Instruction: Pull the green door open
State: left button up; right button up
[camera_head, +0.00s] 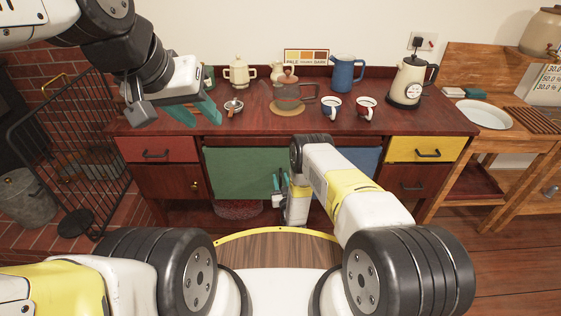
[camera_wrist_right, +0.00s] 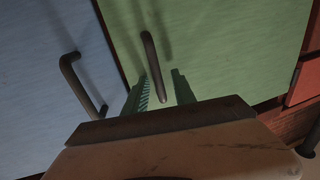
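The green door (camera_head: 238,172) is in the front of the dark red cabinet, left of the blue door (camera_head: 362,160). It looks shut; only a narrow dark gap runs between the two doors in the right wrist view. Its dark bar handle (camera_wrist_right: 153,62) stands out from the green panel (camera_wrist_right: 215,45). My right gripper (camera_head: 279,181) is low in front of the green door's right side. Its teal fingers (camera_wrist_right: 160,92) are open, one on each side of the handle's near end, with gaps visible. My left gripper (camera_head: 200,110) is open and empty above the cabinet top's left end.
The cabinet top (camera_head: 250,120) holds a small lidded pot (camera_head: 234,106), mugs (camera_head: 365,108), a blue jug (camera_head: 346,73) and a kettle (camera_head: 408,82). A red drawer (camera_head: 157,149) and yellow drawer (camera_head: 427,149) flank the doors. A black fire screen (camera_head: 70,140) stands left.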

grip_shut()
dwell(1.4)
